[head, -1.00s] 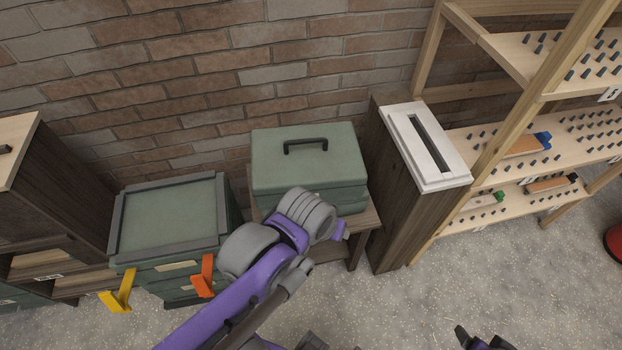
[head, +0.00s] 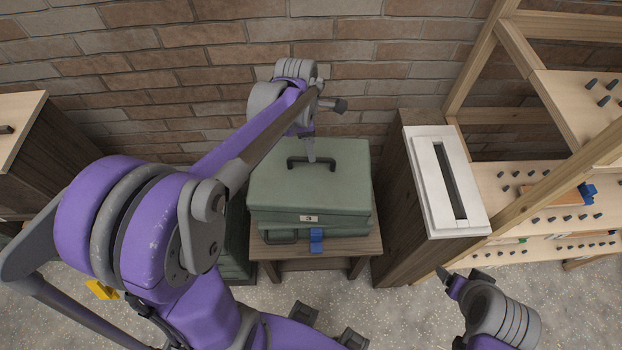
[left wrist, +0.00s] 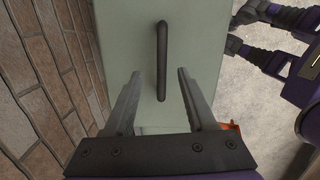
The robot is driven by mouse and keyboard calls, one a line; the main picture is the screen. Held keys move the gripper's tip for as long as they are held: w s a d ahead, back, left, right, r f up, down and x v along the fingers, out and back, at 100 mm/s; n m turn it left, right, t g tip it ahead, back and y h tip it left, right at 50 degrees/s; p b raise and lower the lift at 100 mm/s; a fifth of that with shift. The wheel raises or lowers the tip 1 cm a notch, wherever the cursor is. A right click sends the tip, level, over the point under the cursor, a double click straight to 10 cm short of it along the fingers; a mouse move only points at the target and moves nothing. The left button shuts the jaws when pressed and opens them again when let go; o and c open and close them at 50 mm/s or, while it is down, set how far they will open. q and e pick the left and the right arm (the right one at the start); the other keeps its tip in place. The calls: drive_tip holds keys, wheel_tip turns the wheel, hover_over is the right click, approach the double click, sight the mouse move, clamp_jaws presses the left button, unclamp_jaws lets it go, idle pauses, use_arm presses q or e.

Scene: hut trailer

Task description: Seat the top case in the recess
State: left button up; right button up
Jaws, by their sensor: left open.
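The top case (head: 335,190), green with a dark handle (head: 290,163), lies on another green case (head: 345,228) on a small wooden table. My left gripper (head: 311,148) is over the lid at the handle. In the left wrist view my left gripper (left wrist: 158,98) is open. The handle (left wrist: 162,55) runs lengthwise between the lines of its fingers, ahead of the tips, and nothing is gripped. My left arm hides most of the green stack (head: 236,262) at the left; its framed top recess cannot be seen now. My right gripper (head: 453,280) is low at right, its jaw unclear.
A brick wall (head: 390,70) stands close behind the case. A wooden pedestal with a white slotted top (head: 420,175) stands just right of the table (head: 370,245). A pegged wooden shelf (head: 515,195) is farther right. Speckled floor (head: 400,310) is open in front.

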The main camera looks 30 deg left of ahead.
sight(311, 175)
use_arm(q)
wheel_tip(311, 175, down, 6)
drive_tip(key=shift+d+f, duration=0.15)
drive_tip(key=shift+f, duration=0.1)
drive_tip(key=shift+c, duration=0.2)
clamp_jaws()
idle(1.4)
